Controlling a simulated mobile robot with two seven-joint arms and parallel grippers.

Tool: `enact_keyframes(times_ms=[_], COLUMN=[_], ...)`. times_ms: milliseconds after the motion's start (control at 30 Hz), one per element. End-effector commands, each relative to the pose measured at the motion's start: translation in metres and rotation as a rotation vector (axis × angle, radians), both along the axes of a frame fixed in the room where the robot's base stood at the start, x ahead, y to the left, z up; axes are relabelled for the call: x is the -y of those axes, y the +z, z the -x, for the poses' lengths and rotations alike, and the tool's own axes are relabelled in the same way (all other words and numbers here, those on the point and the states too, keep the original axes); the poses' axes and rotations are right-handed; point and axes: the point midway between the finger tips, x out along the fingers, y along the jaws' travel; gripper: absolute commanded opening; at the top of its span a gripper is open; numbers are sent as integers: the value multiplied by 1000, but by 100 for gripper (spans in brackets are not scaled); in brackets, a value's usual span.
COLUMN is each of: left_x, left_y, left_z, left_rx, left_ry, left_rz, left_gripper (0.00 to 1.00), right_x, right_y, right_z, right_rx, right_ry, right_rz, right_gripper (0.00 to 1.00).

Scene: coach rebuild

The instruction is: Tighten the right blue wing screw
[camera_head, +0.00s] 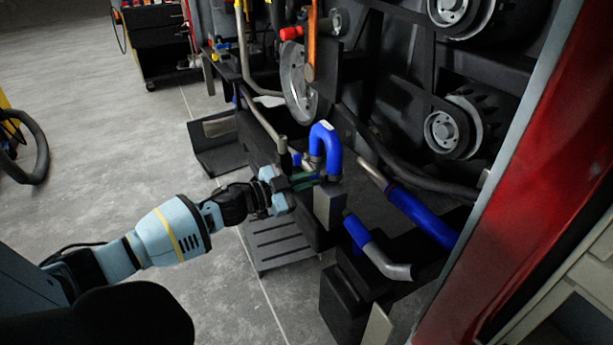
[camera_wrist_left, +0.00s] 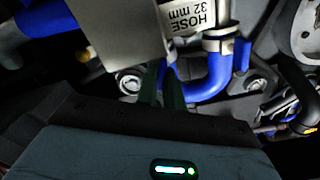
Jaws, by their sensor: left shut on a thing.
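My left gripper (camera_head: 312,180) reaches in from the left to the bent blue hose (camera_head: 326,140) on the engine. In the left wrist view its two dark green fingers (camera_wrist_left: 164,86) are close together, shut on a small blue piece (camera_wrist_left: 170,68), which appears to be the blue wing screw. The fingers and a grey block (camera_wrist_left: 110,30) hide most of it, so its turn angle cannot be told. The blue hose also shows in the left wrist view (camera_wrist_left: 213,78), right of the fingers, with a metal clamp (camera_wrist_left: 220,44) around it. My right gripper is not in view.
A label reading "HOSE 32 mm" (camera_wrist_left: 189,14) sits above the fingers. A lower blue hose (camera_head: 422,216) and a grey pipe (camera_head: 385,262) lie to the right. A red panel (camera_head: 520,190) bounds the right side. Open floor (camera_head: 110,150) lies left.

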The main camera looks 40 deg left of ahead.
Motion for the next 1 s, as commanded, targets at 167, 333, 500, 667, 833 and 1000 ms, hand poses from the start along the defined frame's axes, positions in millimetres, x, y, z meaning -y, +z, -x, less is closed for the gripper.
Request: enact_keyframes(times_ms=[167,333,500,667,833,1000], left_x=[1,1,1,2,2,2], left_y=[0,-1,-2,-3,-4,-4], left_z=[1,1,1,1,1,1], left_rx=[64,126,187,246,308,369], left_ry=[-1,-1,-1,-1,-1,-1], left_rz=[-154,-304,-454,-595,-745,-894], left_gripper=[0,0,0,0,0,0], right_x=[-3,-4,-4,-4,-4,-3], right_y=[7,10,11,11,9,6], right_z=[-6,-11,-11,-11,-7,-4], right_rx=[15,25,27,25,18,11], right_ry=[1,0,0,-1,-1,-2], right_rz=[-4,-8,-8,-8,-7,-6], right_gripper=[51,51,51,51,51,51])
